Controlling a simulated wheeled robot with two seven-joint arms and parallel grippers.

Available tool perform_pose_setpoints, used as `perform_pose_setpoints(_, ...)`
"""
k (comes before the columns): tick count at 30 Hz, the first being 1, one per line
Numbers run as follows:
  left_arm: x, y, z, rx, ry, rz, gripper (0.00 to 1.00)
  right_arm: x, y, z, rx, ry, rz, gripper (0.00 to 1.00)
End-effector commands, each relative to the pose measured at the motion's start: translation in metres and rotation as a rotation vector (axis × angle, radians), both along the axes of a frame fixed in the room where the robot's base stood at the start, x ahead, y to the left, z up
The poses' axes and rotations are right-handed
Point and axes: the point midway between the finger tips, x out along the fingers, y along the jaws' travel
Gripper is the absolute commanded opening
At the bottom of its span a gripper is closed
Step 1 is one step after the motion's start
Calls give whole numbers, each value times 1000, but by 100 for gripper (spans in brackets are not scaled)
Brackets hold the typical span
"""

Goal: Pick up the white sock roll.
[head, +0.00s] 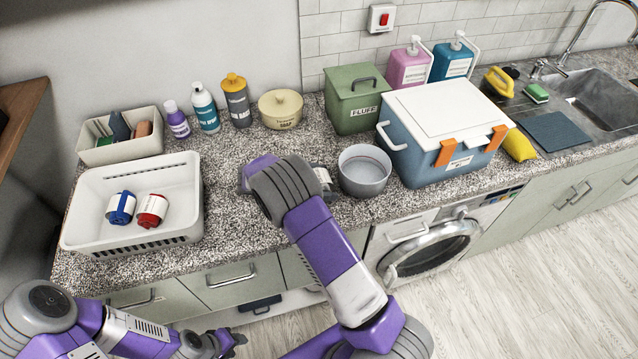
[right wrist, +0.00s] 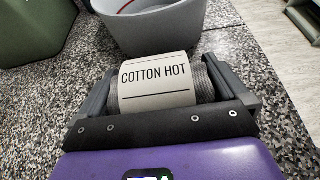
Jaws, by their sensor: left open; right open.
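A sock roll with a whitish "COTTON HOT" label (right wrist: 155,80) and greyish knit ends lies on the speckled counter. I take it for the white sock roll; its body looks grey in this light. My right gripper (right wrist: 160,92) is open, with one finger on each side of the roll; I cannot tell whether they touch it. In the head view my right gripper (head: 325,182) is low over the counter, left of the grey bowl, and my arm mostly hides the roll. My left gripper (head: 228,343) is open and empty, low in front of the drawers.
The grey bowl (head: 365,172) stands just beyond the right gripper, also in the right wrist view (right wrist: 150,25). A white basket (head: 190,205) holds a blue roll (head: 121,207) and a red roll (head: 152,210). A green box (head: 352,105) and a blue cooler (head: 430,155) stand behind and right.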

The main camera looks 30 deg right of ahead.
Motion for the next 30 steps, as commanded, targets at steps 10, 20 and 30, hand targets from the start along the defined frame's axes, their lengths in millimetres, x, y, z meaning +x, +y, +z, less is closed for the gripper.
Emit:
perform_pose_setpoints(10, 0, 0, -1, 0, 0, 0, 43, -2, -7, -2, 0, -1, 1, 97)
perform_pose_setpoints(20, 0, 0, -1, 0, 0, 0, 43, -1, -6, -2, 0, -1, 1, 65)
perform_pose_setpoints(30, 0, 0, 7, 0, 0, 0, 43, -1, -6, 33, 1, -5, 0, 65)
